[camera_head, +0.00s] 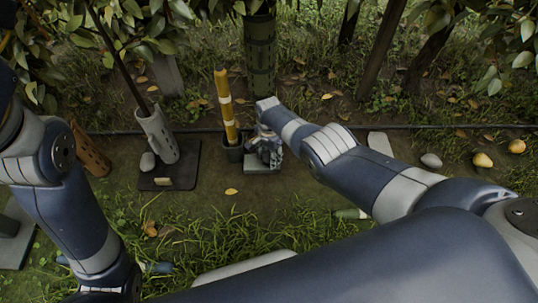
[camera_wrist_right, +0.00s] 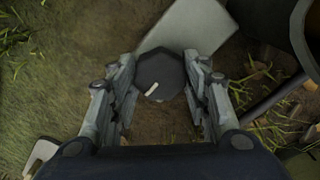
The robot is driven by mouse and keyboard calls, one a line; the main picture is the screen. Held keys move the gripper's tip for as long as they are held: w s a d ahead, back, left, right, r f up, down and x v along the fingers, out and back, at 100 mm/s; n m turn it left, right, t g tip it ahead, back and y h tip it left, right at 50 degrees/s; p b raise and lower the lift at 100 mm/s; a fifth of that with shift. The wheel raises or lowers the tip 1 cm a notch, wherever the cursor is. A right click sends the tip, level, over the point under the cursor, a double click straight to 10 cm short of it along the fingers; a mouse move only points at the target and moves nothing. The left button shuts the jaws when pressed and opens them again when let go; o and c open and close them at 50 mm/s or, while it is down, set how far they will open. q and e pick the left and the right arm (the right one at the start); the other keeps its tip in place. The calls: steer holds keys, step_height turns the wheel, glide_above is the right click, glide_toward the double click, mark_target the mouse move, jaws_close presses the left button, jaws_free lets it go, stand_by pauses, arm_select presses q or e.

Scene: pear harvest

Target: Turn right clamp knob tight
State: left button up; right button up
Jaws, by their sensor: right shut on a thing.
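The clamp knob (camera_wrist_right: 158,70) is dark and many-sided, with a pale pointer mark slanting across its face in the right wrist view. My right gripper (camera_wrist_right: 162,76) has one finger on each side of the knob and is shut on it. In the head view my right gripper (camera_head: 267,150) is low in front of the green-wrapped trunk, beside a dark holder, and it hides the knob. A pale flat plate (camera_wrist_right: 190,28) lies just beyond the knob in the wrist view. My left arm shows at the left of the head view, but its gripper is out of sight.
A yellow banded pole (camera_head: 225,105) stands in the dark holder (camera_head: 234,152), close left of my right gripper. A grey tube (camera_head: 157,135) leans on a dark mat (camera_head: 182,152) further left. A grey stone (camera_head: 431,160) and yellow fruit (camera_head: 482,160) lie at right.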

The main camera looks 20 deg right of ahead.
mark_target(269, 157)
stand_by(0.3)
steer(key=o, duration=1.1)
steer(key=shift+c, duration=0.2)
steer(key=shift+r, duration=0.1)
steer(key=shift+w+r, duration=0.15)
steer(key=shift+r, duration=0.45)
step_height(269, 157, up, 10)
steer(key=shift+r, duration=0.25)
